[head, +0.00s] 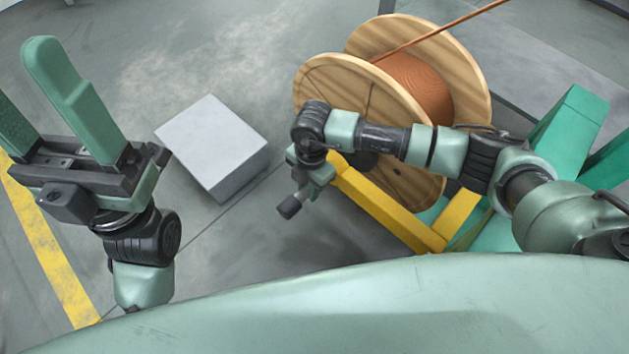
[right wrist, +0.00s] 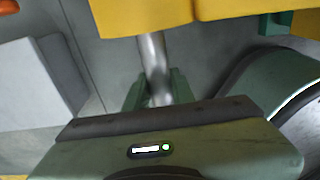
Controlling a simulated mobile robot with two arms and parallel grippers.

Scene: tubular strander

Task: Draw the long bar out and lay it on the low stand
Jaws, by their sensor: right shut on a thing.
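The long bar (right wrist: 152,58) is a shiny round steel rod. In the right wrist view it runs from between my right gripper's fingers (right wrist: 156,88) up to a yellow beam, where the rest is hidden. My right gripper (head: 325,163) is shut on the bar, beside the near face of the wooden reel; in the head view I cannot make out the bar. The low stand (head: 212,140) is a pale grey block on the floor, left of the right gripper, with a bare top; its side also shows in the right wrist view (right wrist: 38,82). My left gripper (head: 24,80) is open and empty at far left.
The wooden reel (head: 335,95) carries copper wire (head: 418,88), with a strand running up right. A yellow frame (head: 385,205) stands below it, and green machine parts (head: 570,125) stand at right. Clear floor lies between stand and reel. A yellow line (head: 50,255) runs at left.

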